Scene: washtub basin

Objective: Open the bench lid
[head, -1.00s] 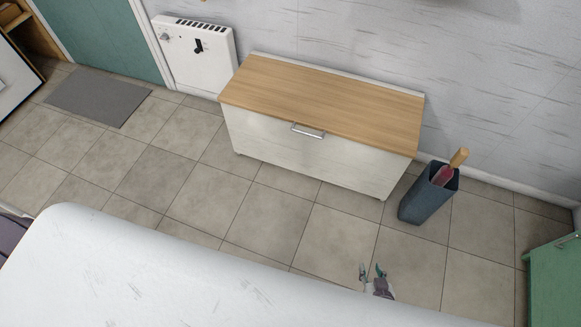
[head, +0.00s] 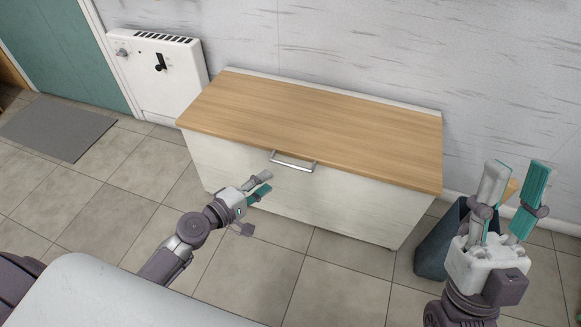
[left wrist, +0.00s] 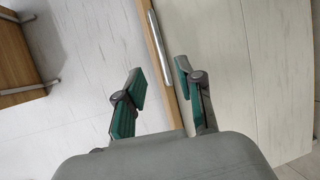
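The bench (head: 300,185) stands against the wall with a white front and a wooden lid (head: 310,115), which is closed. A metal handle (head: 293,163) sits at the lid's front edge; it also shows in the left wrist view (left wrist: 159,50). My left gripper (head: 261,185) is open and empty in front of the bench, a little below and left of the handle, apart from it. In the left wrist view its open fingers (left wrist: 157,84) point toward the handle. My right gripper (head: 520,180) is raised at the right, open and empty, clear of the bench.
A dark blue bin (head: 435,245) stands right of the bench, partly behind my right gripper. A white heater (head: 160,75) is on the wall at the left. A grey mat (head: 58,127) lies by the green door (head: 55,45). Tiled floor in front of the bench is free.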

